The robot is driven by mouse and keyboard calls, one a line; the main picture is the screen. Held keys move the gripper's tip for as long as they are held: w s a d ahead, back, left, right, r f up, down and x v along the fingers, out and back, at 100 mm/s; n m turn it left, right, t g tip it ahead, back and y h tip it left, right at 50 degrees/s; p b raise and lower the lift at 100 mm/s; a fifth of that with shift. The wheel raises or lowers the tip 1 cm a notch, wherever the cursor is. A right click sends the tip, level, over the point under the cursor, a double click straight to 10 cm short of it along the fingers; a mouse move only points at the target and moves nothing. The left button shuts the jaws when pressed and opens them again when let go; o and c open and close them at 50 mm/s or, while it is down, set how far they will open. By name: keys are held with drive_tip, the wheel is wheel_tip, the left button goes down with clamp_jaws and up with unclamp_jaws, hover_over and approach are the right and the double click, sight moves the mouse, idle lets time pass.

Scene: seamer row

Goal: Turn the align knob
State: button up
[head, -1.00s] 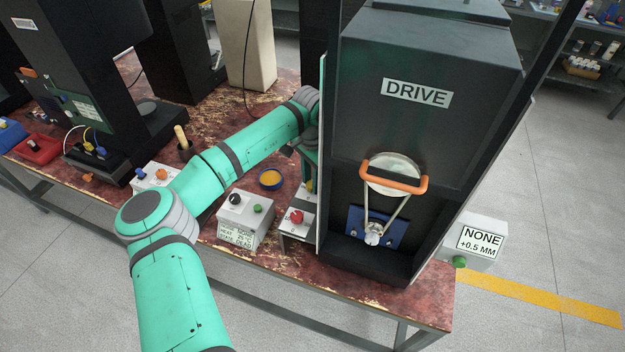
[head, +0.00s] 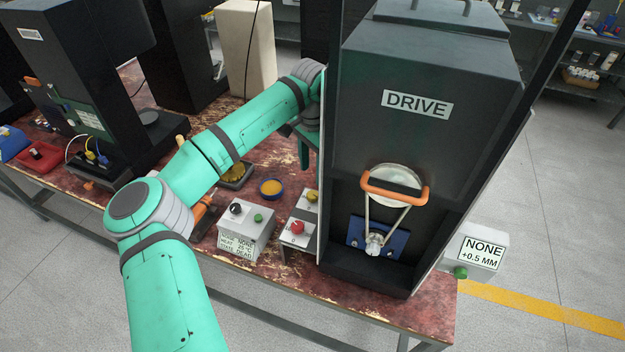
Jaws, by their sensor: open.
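No knob in view carries a readable "align" label. A yellow knob (head: 312,196) sits on a small panel against the left side of the drive cabinet, behind a red button (head: 297,227). A black knob (head: 236,208) is on the grey control box (head: 255,236) to its left. A box (head: 471,252) on the cabinet's right side reads "NONE +0.5 MM" and has a green button (head: 460,273). My arm reaches over the bench, and its far end passes behind the cabinet's left edge. My gripper is hidden there, so its distance to any knob cannot be seen.
The tall dark drive cabinet (head: 420,135) has an orange handle (head: 394,190) and a belt on its front. A blue-rimmed dish (head: 271,188) and a tray (head: 238,178) lie on the bench behind the control box. A cream block (head: 246,48) stands farther back.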

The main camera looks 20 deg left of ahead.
drive_tip(key=shift+r, duration=0.95)
